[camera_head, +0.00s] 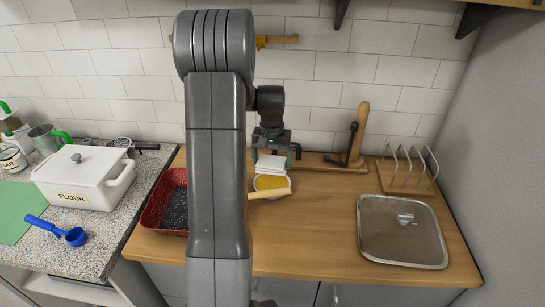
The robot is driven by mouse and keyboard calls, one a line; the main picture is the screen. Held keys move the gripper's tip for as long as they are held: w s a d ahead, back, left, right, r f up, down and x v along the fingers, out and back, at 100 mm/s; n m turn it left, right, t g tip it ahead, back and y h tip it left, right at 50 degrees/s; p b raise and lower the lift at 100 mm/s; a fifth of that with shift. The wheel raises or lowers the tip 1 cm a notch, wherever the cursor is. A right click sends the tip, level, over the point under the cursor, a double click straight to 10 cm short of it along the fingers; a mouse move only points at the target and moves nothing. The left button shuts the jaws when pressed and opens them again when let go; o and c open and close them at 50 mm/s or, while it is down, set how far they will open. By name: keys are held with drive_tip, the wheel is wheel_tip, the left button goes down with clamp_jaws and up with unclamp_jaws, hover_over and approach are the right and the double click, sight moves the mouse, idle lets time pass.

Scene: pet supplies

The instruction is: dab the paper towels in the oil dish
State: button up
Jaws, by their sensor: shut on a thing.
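My gripper (276,153) points down over the wooden counter, in the middle of the head view. It is shut on the white folded paper towels (268,165). The oil dish (270,183) is a small pale dish with yellow oil in it. The towels hang at the dish's far side and hide part of its rim. I cannot tell whether they touch the oil. A light tan bar (279,192) crosses the dish's front edge. My own arm covers the area just left of the dish.
A red speckled tray (165,205) is left of my arm. A lidded metal pan (401,231) is on the right, with a wooden rack (405,175) and a wooden stand (354,150) behind. The white flour box (82,176) and blue scoop (72,236) are on the left counter.

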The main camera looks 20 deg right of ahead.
sight(272, 184)
drive_tip(key=shift+s+f+b, duration=0.1)
drive_tip(key=shift+f+b, duration=0.25)
drive_tip(key=shift+f, duration=0.2)
drive_tip(key=shift+f+b, duration=1.55)
drive_tip(key=shift+f, duration=0.8)
drive_tip(key=shift+f+b, duration=0.35)
drive_tip(key=shift+f, duration=0.25)
drive_tip(key=shift+r, duration=0.1)
drive_tip(key=shift+r+p, duration=2.35)
drive_tip(key=shift+r, duration=1.1)
